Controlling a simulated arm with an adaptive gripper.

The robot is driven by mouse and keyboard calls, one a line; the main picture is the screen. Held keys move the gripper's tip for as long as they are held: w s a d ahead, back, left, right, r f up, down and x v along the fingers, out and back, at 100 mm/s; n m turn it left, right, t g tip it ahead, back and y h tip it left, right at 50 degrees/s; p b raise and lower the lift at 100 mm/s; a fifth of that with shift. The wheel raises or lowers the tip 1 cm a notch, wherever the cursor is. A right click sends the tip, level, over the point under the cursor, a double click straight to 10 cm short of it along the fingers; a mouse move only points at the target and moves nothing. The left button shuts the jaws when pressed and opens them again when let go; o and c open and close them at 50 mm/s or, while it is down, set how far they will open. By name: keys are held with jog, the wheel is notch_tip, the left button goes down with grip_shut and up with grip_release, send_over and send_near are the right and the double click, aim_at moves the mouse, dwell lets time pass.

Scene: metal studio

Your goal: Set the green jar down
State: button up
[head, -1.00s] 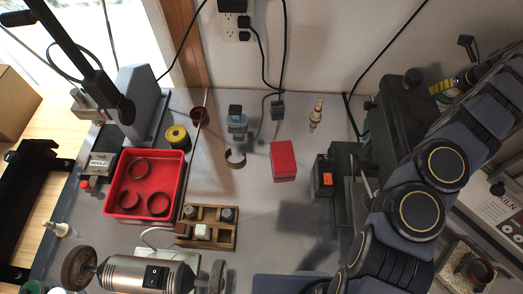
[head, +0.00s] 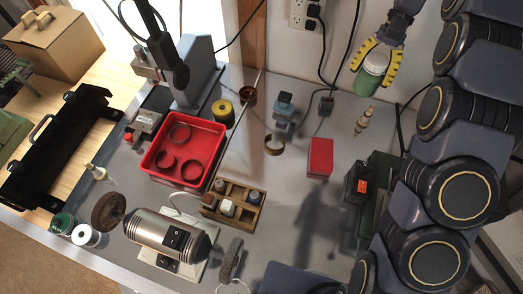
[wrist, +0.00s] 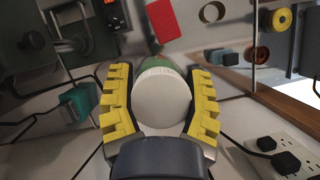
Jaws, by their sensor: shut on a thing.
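The green jar (head: 372,68) with a white lid is held up in front of the back wall, at the upper right of the head view. My gripper (head: 374,66) is shut on it, with yellow padded fingers on both sides. In the wrist view the jar's round white lid (wrist: 161,101) faces the camera between the two yellow fingers, and a strip of green body shows behind it. The jar appears clear of the bench top (head: 290,215). The rest of its body is hidden behind the lid in the wrist view.
A red tray (head: 160,172) with rings and a wooden rack (head: 250,207) lie left. Bench space between them is bare.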

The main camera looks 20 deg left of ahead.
jog(key=s+a+f+m+t+y, duration=0.1)
jog(key=s+a+f+m, duration=0.3)
jog(key=a, duration=0.5)
jog(key=s+a+f+m+t+y, duration=0.1)
jog(key=s+a+f+m, duration=0.35)
jog(key=a, duration=0.45)
jog(key=s+a+f+m+t+y, duration=0.1)
jog(key=s+a+f+m, duration=0.2)
jog(key=s+a+f, duration=0.35)
jog(key=shift+w+a+f, duration=0.3)
jog(key=shift+f, duration=0.7)
jog(key=shift+w+a+f, duration=0.25)
jog(key=shift+a+f, duration=0.05)
jog(key=shift+f, duration=0.75)
jog(key=shift+w+a+f, duration=0.3)
jog(key=shift+f, duration=0.7)
jog(key=o, duration=1.1)
jog(key=shift+f, duration=0.15)
jog(key=shift+c, duration=0.2)
